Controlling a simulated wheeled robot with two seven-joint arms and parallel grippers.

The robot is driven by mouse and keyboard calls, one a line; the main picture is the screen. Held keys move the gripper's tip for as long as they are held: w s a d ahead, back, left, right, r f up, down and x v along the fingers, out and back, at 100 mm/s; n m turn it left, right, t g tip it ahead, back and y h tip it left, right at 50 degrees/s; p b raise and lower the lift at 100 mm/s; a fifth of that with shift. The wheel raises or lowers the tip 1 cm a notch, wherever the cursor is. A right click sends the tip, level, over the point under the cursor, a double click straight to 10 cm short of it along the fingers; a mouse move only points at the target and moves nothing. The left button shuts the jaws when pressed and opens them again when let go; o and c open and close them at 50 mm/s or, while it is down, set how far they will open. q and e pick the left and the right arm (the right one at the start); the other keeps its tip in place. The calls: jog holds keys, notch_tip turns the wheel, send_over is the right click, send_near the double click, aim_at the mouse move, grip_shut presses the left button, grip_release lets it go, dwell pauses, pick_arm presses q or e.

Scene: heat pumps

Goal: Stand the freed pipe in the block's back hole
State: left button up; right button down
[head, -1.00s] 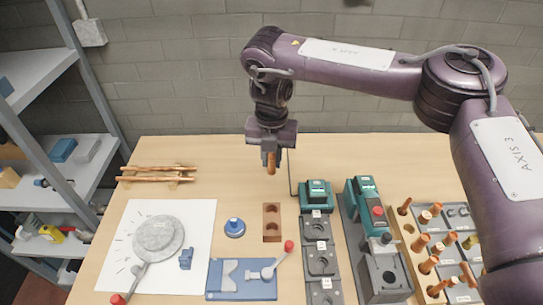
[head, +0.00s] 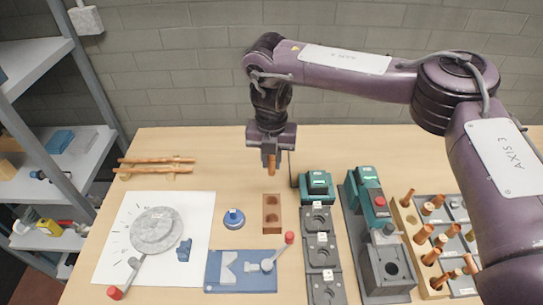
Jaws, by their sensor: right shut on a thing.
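My right gripper (head: 271,158) is shut on a short copper pipe (head: 272,168), held upright with its lower end pointing down. The gripper and pipe hang above the table, behind the wooden block (head: 272,228) in the picture. The block is a small brown piece with two dark holes, one at the back and one at the front. Both holes look empty. The pipe is apart from the block. My left gripper does not show.
Right of the block stand teal-topped machines (head: 316,186) and a rack of copper pipes (head: 408,240). A blue knob (head: 234,219) and a blue fixture (head: 240,271) lie near the block. A white sheet (head: 112,255) with a grey disc lies left. Copper rods (head: 157,160) rest at back left.

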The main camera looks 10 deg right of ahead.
jog(key=b, duration=0.6)
send_over(272, 196)
jog(key=s, duration=0.2)
notch_tip(272, 196, down, 11)
jog(key=shift+a, duration=0.35)
dwell(0.6)
jog(key=shift+f+b, duration=1.25)
jog(key=shift+f, duration=0.85)
dwell(0.4)
jog(key=c, duration=1.2)
grip_release()
jog(key=shift+d, duration=0.1)
